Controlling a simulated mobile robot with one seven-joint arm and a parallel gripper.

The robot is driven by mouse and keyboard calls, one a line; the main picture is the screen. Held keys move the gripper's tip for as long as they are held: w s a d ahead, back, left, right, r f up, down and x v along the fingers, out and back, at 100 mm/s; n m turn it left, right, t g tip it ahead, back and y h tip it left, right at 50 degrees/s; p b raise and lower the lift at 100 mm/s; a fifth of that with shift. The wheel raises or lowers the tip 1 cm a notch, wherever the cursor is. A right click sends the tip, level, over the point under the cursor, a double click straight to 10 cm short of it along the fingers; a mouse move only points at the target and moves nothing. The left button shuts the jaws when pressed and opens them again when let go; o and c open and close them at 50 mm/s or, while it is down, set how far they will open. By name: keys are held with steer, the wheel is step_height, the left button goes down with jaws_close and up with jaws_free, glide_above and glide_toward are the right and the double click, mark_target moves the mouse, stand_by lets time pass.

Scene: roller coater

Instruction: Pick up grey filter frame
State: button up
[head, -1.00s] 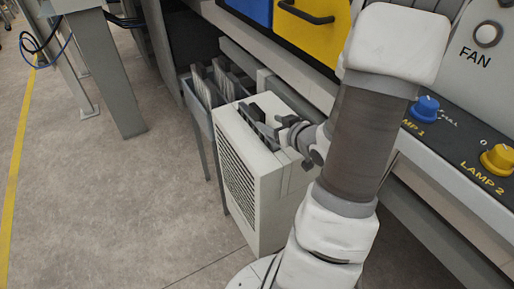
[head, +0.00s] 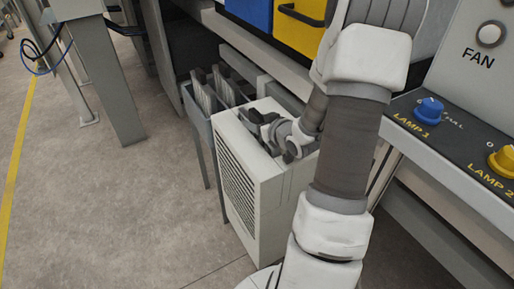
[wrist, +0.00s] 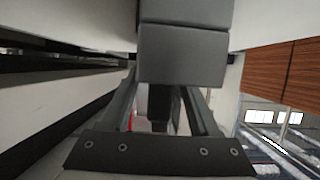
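My gripper (head: 262,124) is at the top of a white box-shaped unit (head: 245,180) with a louvred side, in the head view. Its dark fingers are small there and partly lost against the unit's top. In the wrist view a grey block (wrist: 184,55) stands right at the finger ends and hides the tips. I cannot tell if this block is part of the grey filter frame, or if the fingers grip it. Several thin panels with dark tops, like filter frames (head: 207,97), stand upright in a grey rack (head: 199,127) just behind the unit.
The workbench with blue (head: 249,12) and yellow (head: 300,24) drawers overhangs the unit at the back. A control panel with a blue knob (head: 429,109) and a yellow knob (head: 503,160) is at the right. The floor (head: 110,210) to the left is clear.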

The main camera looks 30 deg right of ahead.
jaws_close()
stand_by(1.2)
